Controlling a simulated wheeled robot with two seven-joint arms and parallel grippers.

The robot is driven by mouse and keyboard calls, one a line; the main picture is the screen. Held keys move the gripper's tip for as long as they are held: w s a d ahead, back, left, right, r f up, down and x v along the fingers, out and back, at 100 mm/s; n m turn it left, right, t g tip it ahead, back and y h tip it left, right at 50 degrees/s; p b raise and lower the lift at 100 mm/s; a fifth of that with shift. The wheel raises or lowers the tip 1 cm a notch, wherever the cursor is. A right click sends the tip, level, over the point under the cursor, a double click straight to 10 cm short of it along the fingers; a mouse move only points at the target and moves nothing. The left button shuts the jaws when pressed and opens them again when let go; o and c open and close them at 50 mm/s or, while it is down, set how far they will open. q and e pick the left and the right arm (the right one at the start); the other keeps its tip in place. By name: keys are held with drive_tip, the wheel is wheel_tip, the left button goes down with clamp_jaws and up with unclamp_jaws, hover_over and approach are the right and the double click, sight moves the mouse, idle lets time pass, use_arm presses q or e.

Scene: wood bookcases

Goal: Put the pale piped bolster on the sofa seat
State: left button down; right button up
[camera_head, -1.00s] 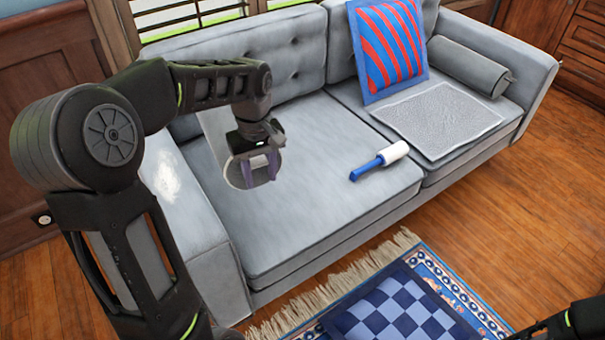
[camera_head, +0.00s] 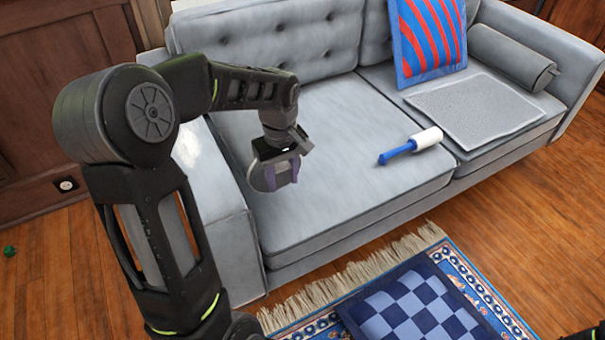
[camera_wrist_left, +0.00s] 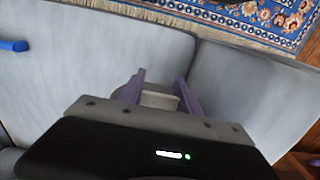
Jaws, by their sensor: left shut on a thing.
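My left gripper (camera_head: 283,176) is shut on a pale grey rounded thing, seemingly the bolster (camera_head: 262,179), over the left part of the sofa seat (camera_head: 335,195). Its purple fingers lie on both sides of the bolster. In the left wrist view, a pale part of the bolster (camera_wrist_left: 160,99) shows between the fingers; the gripper body hides the rest. I cannot tell whether the bolster touches the seat. A darker grey bolster (camera_head: 505,57) lies by the sofa's right armrest.
A blue and white lint roller (camera_head: 411,146) lies mid-seat. A textured grey mat (camera_head: 474,109) and a red-and-blue striped cushion (camera_head: 430,38) are on the right seat. A checkered blue cushion (camera_head: 415,315) lies on the fringed rug (camera_head: 462,275). The left armrest (camera_head: 215,185) stands close to my arm.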

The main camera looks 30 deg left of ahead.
use_arm(q)
drive_tip(key=shift+f+b, duration=0.35)
drive_tip(key=shift+f, duration=1.2)
wheel_tip(320, 180, down, 5)
drive_tip(key=shift+f+b, duration=0.1)
drive_tip(key=shift+b, duration=0.85)
drive_tip(key=c, duration=0.9)
unclamp_jaws()
drive_tip(key=shift+o, duration=0.2)
